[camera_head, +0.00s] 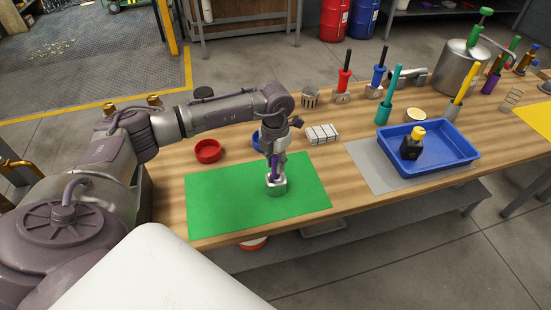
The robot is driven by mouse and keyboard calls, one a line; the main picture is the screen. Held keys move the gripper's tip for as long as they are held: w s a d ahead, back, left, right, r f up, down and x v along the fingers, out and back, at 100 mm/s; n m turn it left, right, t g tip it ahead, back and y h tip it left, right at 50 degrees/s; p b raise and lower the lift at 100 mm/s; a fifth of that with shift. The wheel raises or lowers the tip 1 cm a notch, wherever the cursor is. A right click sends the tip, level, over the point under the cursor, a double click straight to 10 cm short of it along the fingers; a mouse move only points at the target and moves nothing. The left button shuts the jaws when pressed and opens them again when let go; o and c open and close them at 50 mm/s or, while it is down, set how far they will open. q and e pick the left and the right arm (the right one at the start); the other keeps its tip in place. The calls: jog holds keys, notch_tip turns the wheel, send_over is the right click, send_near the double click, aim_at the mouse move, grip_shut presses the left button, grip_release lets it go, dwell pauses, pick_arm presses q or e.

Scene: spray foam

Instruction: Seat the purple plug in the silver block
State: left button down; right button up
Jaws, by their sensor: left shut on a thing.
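The silver block (276,186) stands on the green mat (225,200) near the front edge of the table. The purple plug (275,170) is upright, right over the block's top, with its lower end at or in the block. I cannot tell how deep it sits. My left gripper (275,160) points down and is shut on the purple plug, hiding its upper part. My right gripper is not in view.
A red dish (208,151) lies behind the mat, and a blue one (257,138) is partly hidden by my arm. A white-topped rack (322,134) is behind right. A blue tray (455,158) holding a black bottle (411,148) stands on a grey mat to the right.

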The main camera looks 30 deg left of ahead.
pick_arm(q)
jog(key=shift+f+b, duration=0.65)
jog(key=shift+f, duration=0.75)
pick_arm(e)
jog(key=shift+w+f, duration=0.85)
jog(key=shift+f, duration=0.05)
pick_arm(q)
jog(key=c, duration=0.9)
grip_release()
jog(key=shift+o, duration=0.2)
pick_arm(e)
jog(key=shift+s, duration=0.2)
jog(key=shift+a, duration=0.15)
pick_arm(q)
notch_tip(320, 180, up, 7)
jog(key=p, duration=0.4)
jog(key=shift+r+p, duration=0.1)
jog(key=shift+p, duration=0.3)
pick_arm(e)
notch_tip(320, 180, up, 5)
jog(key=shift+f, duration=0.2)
